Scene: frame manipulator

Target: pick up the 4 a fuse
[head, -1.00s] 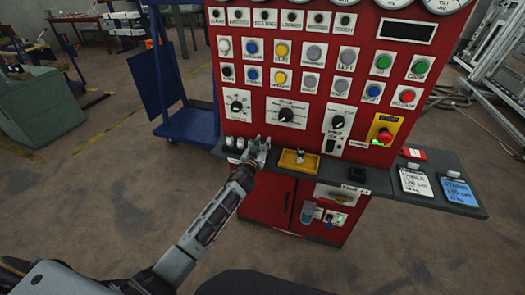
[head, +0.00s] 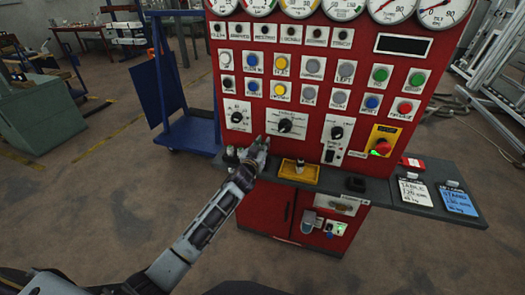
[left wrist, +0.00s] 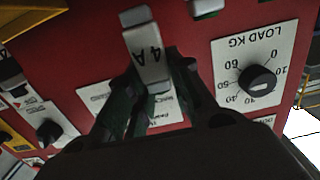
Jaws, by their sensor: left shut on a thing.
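The 4 A fuse (left wrist: 145,62) is a pale grey piece with "4 A" printed in black. It appears upside down in the left wrist view, between the dark fingers of my left gripper (head: 262,144). That gripper is shut on it and holds it in front of the red panel (head: 310,158), above the grey shelf's left part. In the head view the held fuse is too small to make out clearly. My right gripper is in neither current view.
Other small fuses (head: 232,155) stand at the shelf's left end. Two labelled cards lie on the right wing. A LOAD KG knob (left wrist: 257,80) shows close by in the left wrist view.

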